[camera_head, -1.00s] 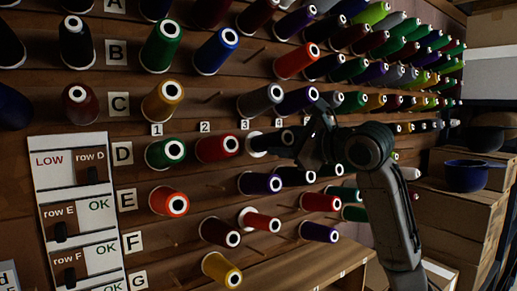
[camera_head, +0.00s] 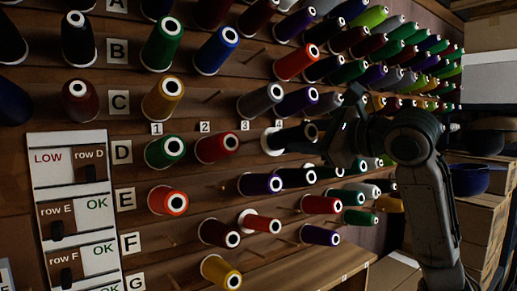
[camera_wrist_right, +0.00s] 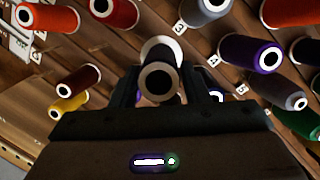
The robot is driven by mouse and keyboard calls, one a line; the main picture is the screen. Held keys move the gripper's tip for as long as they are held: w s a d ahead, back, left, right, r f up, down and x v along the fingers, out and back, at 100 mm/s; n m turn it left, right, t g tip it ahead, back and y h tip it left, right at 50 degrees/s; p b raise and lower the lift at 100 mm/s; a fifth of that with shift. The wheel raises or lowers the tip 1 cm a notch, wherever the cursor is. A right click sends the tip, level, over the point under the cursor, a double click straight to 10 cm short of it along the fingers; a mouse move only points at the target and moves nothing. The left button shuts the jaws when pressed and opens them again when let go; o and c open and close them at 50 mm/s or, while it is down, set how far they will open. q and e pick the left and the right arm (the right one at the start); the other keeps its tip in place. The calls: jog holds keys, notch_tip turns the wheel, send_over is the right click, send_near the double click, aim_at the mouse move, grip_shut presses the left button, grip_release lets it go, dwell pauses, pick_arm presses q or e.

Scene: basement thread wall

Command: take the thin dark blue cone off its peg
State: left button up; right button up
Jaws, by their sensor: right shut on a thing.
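The thin dark blue cone (camera_head: 291,136), looking nearly black with a pale round base, is in row D near column 3. My right gripper (camera_head: 328,136) is at its front end, coming from the right. In the right wrist view the cone (camera_wrist_right: 163,61) lies between the two fingers of my right gripper (camera_wrist_right: 163,78), its white-ringed end facing the camera and its pale base behind. The gripper is shut on it. The cone stands out from the board; whether the peg is still inside it cannot be seen. My left gripper is not in view.
A red cone (camera_head: 211,149) and a green cone (camera_head: 160,152) are to the left in row D. A grey cone (camera_head: 257,102) is above, and a purple cone (camera_head: 254,184) is below.

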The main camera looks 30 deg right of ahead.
dwell(0.3)
jog(key=s+r, duration=0.1)
jog(key=s, duration=0.1)
jog(key=s+r, duration=0.1)
jog(key=s, duration=0.1)
jog(key=shift+d+r+p, duration=0.15)
jog(key=shift+r+p, duration=0.2)
jog(key=shift+r, duration=0.05)
jog(key=shift+w, duration=0.1)
